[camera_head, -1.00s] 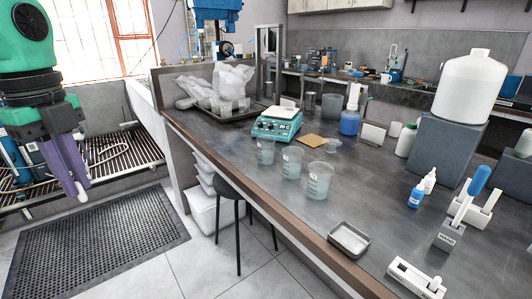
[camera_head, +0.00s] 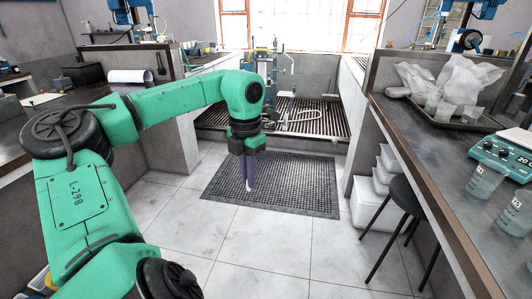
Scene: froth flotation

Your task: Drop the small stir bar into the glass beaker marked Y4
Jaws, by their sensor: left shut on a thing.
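My left gripper (camera_head: 249,184) points down over the floor mat, its purple fingers shut on a small white stir bar (camera_head: 251,189). Only a little of the bar shows at the fingertips. Two glass beakers with white labels stand on the bench at the right: one beaker (camera_head: 483,182) is in front of the hot plate and the other beaker (camera_head: 515,214) is nearer, at the picture's edge. Their labels are too small to read, so I cannot tell which is Y4. The gripper is well left of both beakers. My right gripper is out of view.
The tiled floor around the mat (camera_head: 290,185) is open.

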